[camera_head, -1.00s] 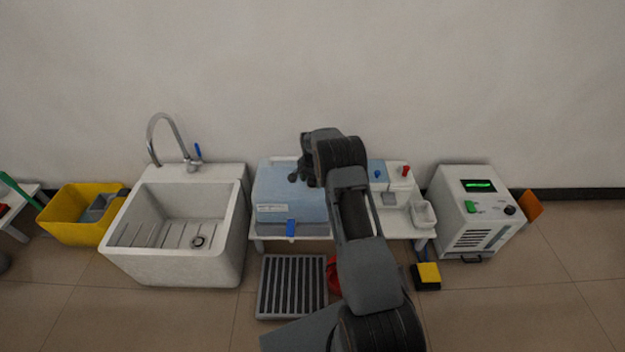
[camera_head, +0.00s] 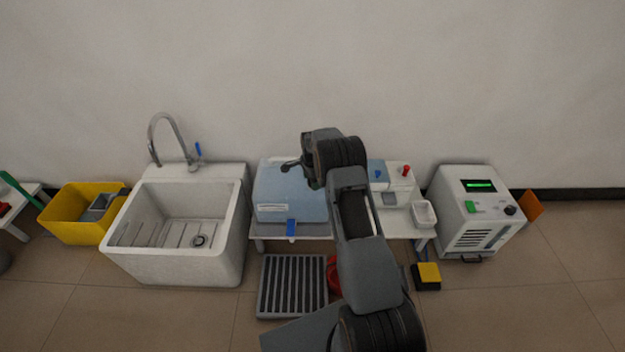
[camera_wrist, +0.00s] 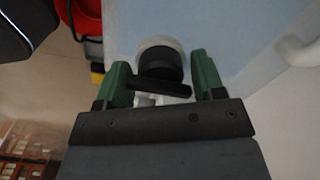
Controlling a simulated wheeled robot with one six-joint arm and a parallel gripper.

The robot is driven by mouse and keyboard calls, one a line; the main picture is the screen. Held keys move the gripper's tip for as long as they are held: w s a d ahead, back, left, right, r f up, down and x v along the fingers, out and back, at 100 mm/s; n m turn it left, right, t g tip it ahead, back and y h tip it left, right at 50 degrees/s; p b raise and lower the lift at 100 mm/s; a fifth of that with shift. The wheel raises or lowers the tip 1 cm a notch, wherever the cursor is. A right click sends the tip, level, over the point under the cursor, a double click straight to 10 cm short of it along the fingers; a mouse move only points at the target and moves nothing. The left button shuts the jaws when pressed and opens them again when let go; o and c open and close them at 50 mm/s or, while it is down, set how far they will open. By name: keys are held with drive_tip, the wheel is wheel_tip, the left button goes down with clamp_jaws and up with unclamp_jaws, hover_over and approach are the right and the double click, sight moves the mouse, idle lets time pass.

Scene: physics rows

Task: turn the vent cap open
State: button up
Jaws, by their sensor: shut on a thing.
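The vent cap (camera_wrist: 158,66) is a round black knob with a bar-shaped handle across its near side, seated on a pale round collar. It sits on the light blue top of a box (camera_head: 280,200), whose surface also fills much of the wrist view (camera_wrist: 225,30). My gripper (camera_wrist: 161,80) has one green finger on each side of the cap and is shut on it. Gaps show beside the cap, so the exact contact is unclear. In the head view my gripper (camera_head: 291,167) is at the box's back right, and the cap cannot be made out there.
A white sink (camera_head: 175,265) stands left of the bench, and a white machine with a green display (camera_head: 478,205) stands right. A grey grate (camera_head: 290,287) lies on the floor in front.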

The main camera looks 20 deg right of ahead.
idle(0.4)
drive_tip(key=o, duration=0.6)
drive_tip(key=shift+r, duration=0.1)
wheel_tip(320, 180, up, 14)
drive_tip(key=p, duration=0.3)
drive_tip(key=shift+p, duration=0.35)
